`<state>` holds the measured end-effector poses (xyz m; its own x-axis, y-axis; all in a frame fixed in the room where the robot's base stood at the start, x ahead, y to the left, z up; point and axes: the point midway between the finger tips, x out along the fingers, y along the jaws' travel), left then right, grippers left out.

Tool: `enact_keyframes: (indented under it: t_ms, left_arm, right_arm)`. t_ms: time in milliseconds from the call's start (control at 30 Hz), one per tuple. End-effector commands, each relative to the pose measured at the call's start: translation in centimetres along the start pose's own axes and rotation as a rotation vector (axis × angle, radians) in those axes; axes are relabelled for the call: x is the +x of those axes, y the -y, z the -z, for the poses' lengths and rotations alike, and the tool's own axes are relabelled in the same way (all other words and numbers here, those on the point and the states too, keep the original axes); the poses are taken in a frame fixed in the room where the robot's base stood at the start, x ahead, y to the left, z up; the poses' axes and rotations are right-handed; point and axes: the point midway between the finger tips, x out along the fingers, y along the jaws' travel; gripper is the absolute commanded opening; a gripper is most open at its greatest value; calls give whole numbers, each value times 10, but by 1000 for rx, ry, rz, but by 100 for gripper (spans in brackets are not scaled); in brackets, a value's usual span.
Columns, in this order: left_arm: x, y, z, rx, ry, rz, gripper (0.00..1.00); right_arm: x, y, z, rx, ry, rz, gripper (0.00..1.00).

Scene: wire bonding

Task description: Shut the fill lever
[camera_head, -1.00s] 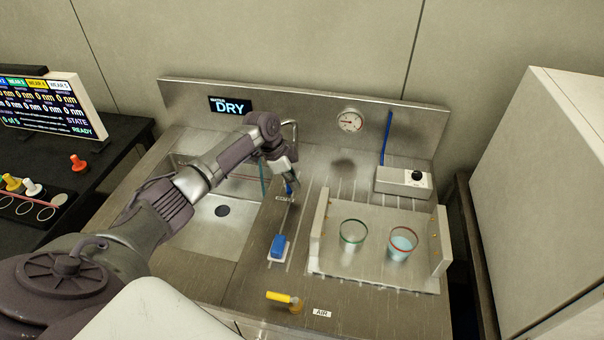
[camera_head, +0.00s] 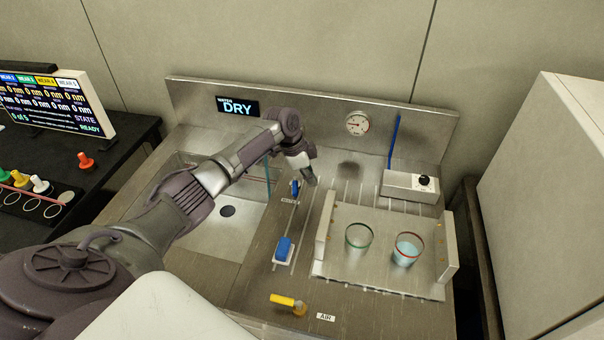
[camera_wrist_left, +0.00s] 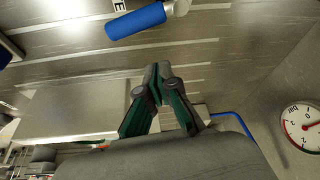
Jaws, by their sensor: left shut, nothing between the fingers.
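A lever with a blue handle (camera_head: 295,188) stands on the counter just right of the sink, behind a small white label whose text I cannot read. In the left wrist view a blue handle (camera_wrist_left: 135,22) with a metal end lies near the top, beside a partly cut-off label. My left gripper (camera_head: 313,181) is just right of this lever, apart from it. In the left wrist view its fingertips (camera_wrist_left: 158,72) are together, with nothing between them. A second blue-topped piece (camera_head: 284,248) sits on a white base nearer the front. My right gripper is not in view.
The sink (camera_head: 228,235) lies to the left, under my left arm. A holder (camera_head: 325,231) with two glass beakers stands to the right. A yellow-handled lever (camera_head: 283,300) is at the front by the AIR label. A gauge (camera_head: 357,123) and a DRY display (camera_head: 237,107) are on the back panel.

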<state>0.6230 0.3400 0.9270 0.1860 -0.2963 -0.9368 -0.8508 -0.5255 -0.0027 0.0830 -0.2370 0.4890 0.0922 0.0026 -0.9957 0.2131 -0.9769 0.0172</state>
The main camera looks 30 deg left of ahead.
Motion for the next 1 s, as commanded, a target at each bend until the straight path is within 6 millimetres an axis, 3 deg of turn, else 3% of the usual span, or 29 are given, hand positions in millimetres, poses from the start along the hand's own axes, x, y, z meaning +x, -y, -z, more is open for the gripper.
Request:
enact_keyframes:
  t_ms: [33, 100, 433, 633, 1000]
  left_arm:
    - [-7, -4, 10, 0, -1, 0, 0]
    - [-22, -1, 4, 0, 0, 6, 0]
    - [-85, -3, 5, -1, 0, 3, 0]
    - [-99, -4, 5, -2, 1, 0, 0]
    - [-100, -4, 5, -2, 1, 0, 0]
  right_arm:
    - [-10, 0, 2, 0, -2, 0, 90]
    - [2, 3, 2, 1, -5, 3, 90]
    - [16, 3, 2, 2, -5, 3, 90]
    - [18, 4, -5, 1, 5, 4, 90]
    - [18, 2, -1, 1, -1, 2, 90]
